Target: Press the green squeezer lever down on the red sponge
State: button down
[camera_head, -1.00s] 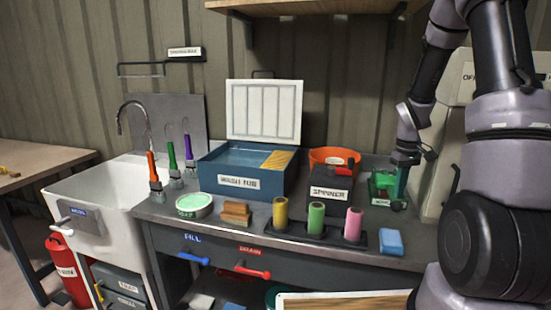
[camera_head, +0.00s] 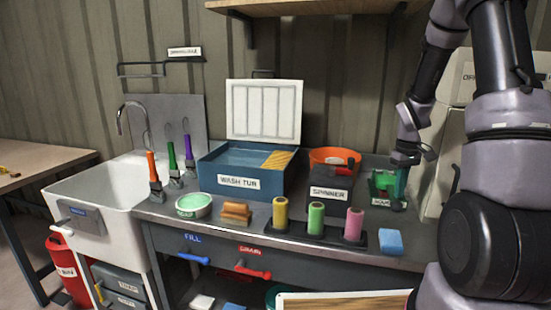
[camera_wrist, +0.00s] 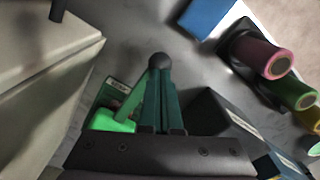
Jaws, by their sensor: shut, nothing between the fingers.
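The green squeezer (camera_head: 382,190) stands at the right end of the bench. In the wrist view its bright green part (camera_wrist: 115,122) shows left of the fingers, with a green lever arm (camera_wrist: 132,100) rising towards a black ball knob (camera_wrist: 159,61). My gripper (camera_head: 401,178) points down at the squeezer's right side. In the wrist view my gripper's dark teal fingers (camera_wrist: 162,88) are shut together with nothing between them, and their tips overlap the knob; I cannot tell if they touch it.
The black spinner (camera_head: 330,190) with an orange bowl (camera_head: 322,156) stands left of the squeezer. A blue sponge (camera_head: 390,242) and a rack of coloured rolls (camera_head: 316,220) lie in front. A pale cabinet (camera_wrist: 35,70) stands close beside the gripper.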

dwell(0.6)
jog(key=shift+f, duration=0.85)
jog(key=shift+f, duration=0.15)
dwell(1.7)
jog(key=shift+r, duration=4.05)
